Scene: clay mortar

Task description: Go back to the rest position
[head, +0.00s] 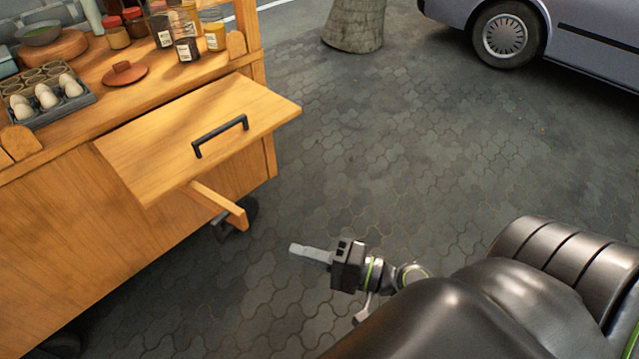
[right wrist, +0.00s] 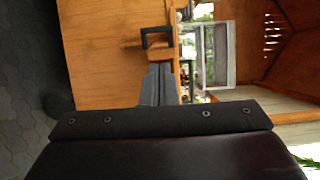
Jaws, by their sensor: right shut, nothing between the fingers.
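My right gripper (head: 312,254) is shut and empty. In the head view it hangs over the paving, to the right of and below the wooden cart, apart from it. Its closed fingers also show in the right wrist view (right wrist: 158,85), pointing towards the cart. My left gripper is not in view.
The wooden cart (head: 130,255) has a flap (head: 160,145) with a black handle (head: 220,135) and a wooden bar (head: 215,203) sticking out below. An egg tray (head: 45,95), a clay lid (head: 125,73) and jars stand on top. A tree trunk (head: 354,25) and a car (head: 590,45) stand beyond open paving.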

